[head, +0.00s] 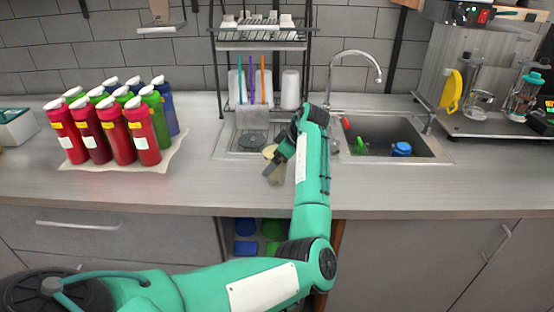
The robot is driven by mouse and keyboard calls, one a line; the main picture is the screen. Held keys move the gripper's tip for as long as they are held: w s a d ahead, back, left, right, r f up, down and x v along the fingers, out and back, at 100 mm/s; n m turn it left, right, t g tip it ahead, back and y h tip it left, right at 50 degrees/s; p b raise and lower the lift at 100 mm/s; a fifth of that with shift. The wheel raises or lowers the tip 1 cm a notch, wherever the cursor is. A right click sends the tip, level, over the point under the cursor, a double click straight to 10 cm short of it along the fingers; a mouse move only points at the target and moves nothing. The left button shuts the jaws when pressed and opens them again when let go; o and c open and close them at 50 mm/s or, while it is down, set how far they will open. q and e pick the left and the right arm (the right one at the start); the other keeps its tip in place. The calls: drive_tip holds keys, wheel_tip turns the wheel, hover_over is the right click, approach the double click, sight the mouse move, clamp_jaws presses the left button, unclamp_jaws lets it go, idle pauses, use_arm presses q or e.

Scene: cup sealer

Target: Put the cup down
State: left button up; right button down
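A small pale yellowish cup (269,152) shows in the head view at the left side of my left gripper, in front of the drainboard left of the sink. Most of it is hidden by the gripper. My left gripper (274,168) is at the cup, over the worktop, with its fingers pointing left and toward the front edge. The fingers are small and partly covered by the wrist, so their grip on the cup is unclear. I cannot tell whether the cup's base touches the worktop. My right gripper is not in view.
Several red, green and blue bottles (120,130) stand on a tray at the left. A dish rack (262,40) is behind the gripper. The sink (385,135) with a faucet (355,57) is to its right. The front worktop (190,190) has free room either side of my arm.

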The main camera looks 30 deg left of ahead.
use_arm(q)
drive_tip(key=shift+r, duration=0.2)
drive_tip(key=shift+d+r, duration=0.2)
drive_tip(key=shift+r, duration=0.05)
drive_tip(key=b+v, duration=0.3)
drive_tip(key=v, duration=0.8)
drive_tip(key=shift+r, duration=0.15)
